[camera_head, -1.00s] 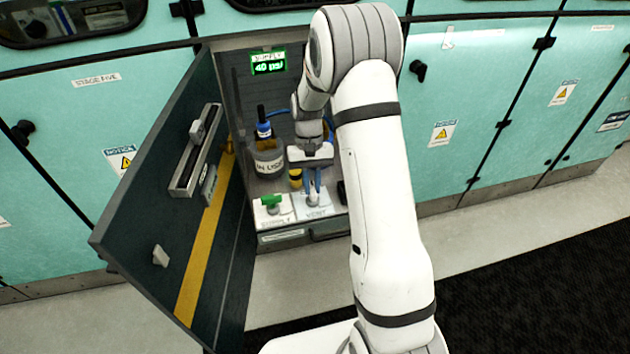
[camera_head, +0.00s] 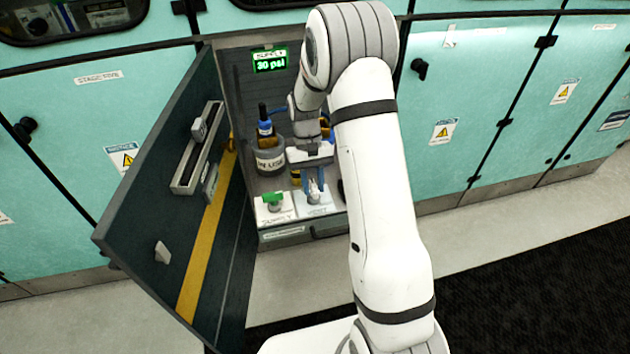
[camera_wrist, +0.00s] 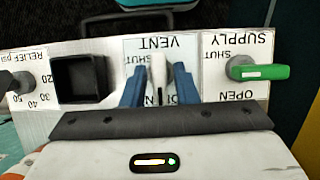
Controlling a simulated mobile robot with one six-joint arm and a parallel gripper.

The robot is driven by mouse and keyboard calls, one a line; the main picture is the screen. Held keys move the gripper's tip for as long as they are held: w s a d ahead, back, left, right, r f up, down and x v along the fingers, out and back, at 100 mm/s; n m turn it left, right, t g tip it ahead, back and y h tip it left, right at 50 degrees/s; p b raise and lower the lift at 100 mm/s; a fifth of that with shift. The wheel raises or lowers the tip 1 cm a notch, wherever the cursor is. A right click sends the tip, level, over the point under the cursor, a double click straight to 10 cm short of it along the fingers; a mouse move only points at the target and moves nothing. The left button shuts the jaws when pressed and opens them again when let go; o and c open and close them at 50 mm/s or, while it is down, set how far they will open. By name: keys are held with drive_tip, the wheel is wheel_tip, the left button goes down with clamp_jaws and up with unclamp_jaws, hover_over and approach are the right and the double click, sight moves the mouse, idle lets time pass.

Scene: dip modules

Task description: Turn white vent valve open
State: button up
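The white vent valve handle (camera_wrist: 157,75) stands on the white VENT plate (camera_wrist: 130,50) in the wrist view. My gripper (camera_wrist: 159,82) has its two blue fingers on either side of the handle, apart from each other. Narrow gaps seem to show between fingers and handle; contact is unclear. The handle points roughly along the fingers. The plate carries SHUT and OPEN marks, the OPEN mark partly hidden by my gripper. In the head view, my gripper (camera_head: 315,182) reaches down over the vent valve (camera_head: 314,196) inside the open cabinet.
The green supply valve handle (camera_wrist: 258,72) is beside the vent plate. A black square recess (camera_wrist: 80,78) and a relief knob (camera_wrist: 18,84) are on the other side. An IN USE bottle (camera_head: 270,157) stands behind. The open cabinet door (camera_head: 165,215) is at left. The display (camera_head: 269,61) reads 30 psi.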

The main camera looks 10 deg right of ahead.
drive_tip(key=shift+o, duration=0.9)
drive_tip(key=shift+w, duration=0.1)
drive_tip(key=shift+r, duration=0.1)
drive_tip(key=shift+w+r, duration=0.15)
drive_tip(key=shift+r, duration=0.05)
drive_tip(key=v, duration=0.7)
drive_tip(key=shift+r, duration=0.15)
